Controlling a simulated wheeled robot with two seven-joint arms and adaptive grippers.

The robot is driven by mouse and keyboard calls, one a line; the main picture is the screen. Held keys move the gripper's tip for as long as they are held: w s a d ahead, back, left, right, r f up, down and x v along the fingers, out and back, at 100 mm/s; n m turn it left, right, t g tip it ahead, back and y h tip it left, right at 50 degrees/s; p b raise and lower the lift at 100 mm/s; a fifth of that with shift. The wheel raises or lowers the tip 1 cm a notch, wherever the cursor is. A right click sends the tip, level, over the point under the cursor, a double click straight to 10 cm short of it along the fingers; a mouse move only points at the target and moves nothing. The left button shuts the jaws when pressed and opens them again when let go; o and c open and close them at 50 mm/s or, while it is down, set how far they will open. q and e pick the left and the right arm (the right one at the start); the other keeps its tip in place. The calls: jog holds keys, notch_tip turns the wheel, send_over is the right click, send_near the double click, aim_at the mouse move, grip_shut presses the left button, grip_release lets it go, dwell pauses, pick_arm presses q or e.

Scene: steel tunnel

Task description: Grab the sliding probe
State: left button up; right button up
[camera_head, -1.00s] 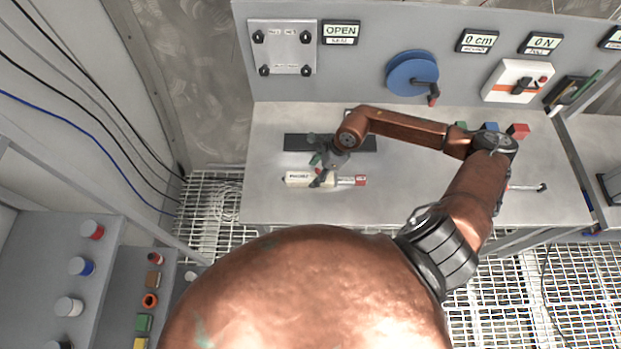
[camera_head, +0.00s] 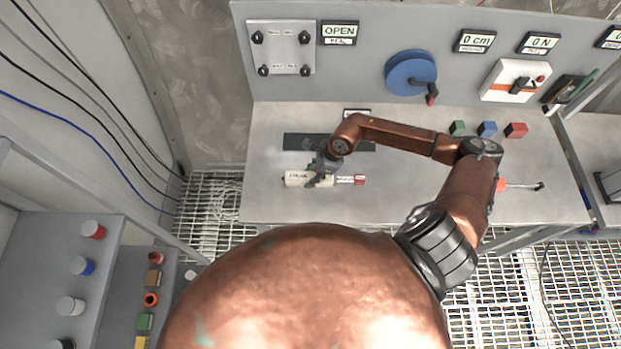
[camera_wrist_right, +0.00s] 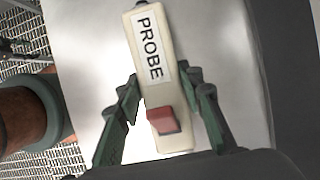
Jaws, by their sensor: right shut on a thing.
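The sliding probe (camera_head: 296,179) is a cream-white bar lying on the grey bench top, with a red and white end piece (camera_head: 352,180) at its right. My right gripper (camera_head: 319,179) reaches down over its middle from above. In the right wrist view the probe (camera_wrist_right: 151,50) carries a "PROBE" label and a red slider (camera_wrist_right: 163,121). The green fingers of the right gripper (camera_wrist_right: 161,78) stand on both sides of it and are shut on its body. The gripper's palm edge hides the near side. My left gripper is not in view.
A dark slot strip (camera_head: 300,142) lies behind the probe. Green, blue and red blocks (camera_head: 487,129) sit at the back right of the bench. A blue wheel (camera_head: 411,73) and a switch box (camera_head: 515,81) are on the back panel. The front left bench top is clear.

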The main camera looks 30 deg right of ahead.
grip_shut()
jog(key=shift+r, duration=0.15)
